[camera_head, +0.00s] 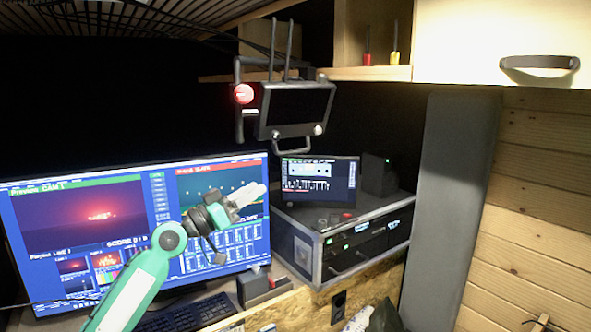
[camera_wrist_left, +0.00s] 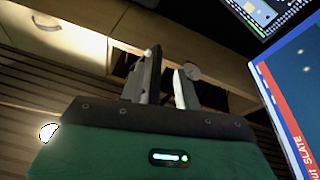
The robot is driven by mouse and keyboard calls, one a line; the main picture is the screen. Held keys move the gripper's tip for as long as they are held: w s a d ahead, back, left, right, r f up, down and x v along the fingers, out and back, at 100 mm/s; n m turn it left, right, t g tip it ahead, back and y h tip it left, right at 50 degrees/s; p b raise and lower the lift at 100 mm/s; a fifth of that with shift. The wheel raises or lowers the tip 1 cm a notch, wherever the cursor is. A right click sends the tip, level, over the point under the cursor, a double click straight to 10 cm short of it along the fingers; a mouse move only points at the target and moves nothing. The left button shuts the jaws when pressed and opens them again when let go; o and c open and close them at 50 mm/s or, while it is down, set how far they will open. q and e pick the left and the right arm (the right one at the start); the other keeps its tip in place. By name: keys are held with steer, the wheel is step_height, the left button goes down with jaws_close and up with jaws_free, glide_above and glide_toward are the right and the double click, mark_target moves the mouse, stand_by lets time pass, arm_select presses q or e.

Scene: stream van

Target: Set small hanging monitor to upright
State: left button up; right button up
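The small hanging monitor (camera_head: 297,106) hangs below the shelf in the head view. Its dark screen faces me in a black frame, with two antennas above and a handle loop below. It looks slightly tilted; its exact angle is hard to tell. My left gripper (camera_head: 255,194) is in front of the large desk screen, below and left of the hanging monitor and clear of it. In the left wrist view its two fingers (camera_wrist_left: 170,72) stand apart with an empty gap. I cannot identify the hanging monitor in that view. My right gripper is out of view.
A large lit screen (camera_head: 90,215) stands behind my left arm. A small lit screen (camera_head: 318,183) stands on an equipment case (camera_head: 345,235) below the hanging monitor. A red light (camera_head: 243,94) is beside the monitor. The wooden cabinet (camera_head: 500,45) and grey panel (camera_head: 447,210) bound the right.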

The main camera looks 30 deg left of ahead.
mark_target(293, 153)
arm_select(q)
steer(key=shift+t, duration=0.3)
steer(key=p+x, duration=0.2)
steer(key=x, duration=0.2)
steer(key=r+p+x, duration=0.1)
steer(key=p+x, duration=0.2)
steer(key=x, duration=0.1)
steer(key=a+r+p+x, duration=0.1)
steer(key=p+x, duration=0.2)
steer(key=x, duration=0.2)
steer(key=shift+s+r, duration=0.25)
steer(key=shift+r, duration=0.05)
steer(key=shift+w+d, duration=0.25)
steer(key=shift+w, duration=0.1)
jaws_close()
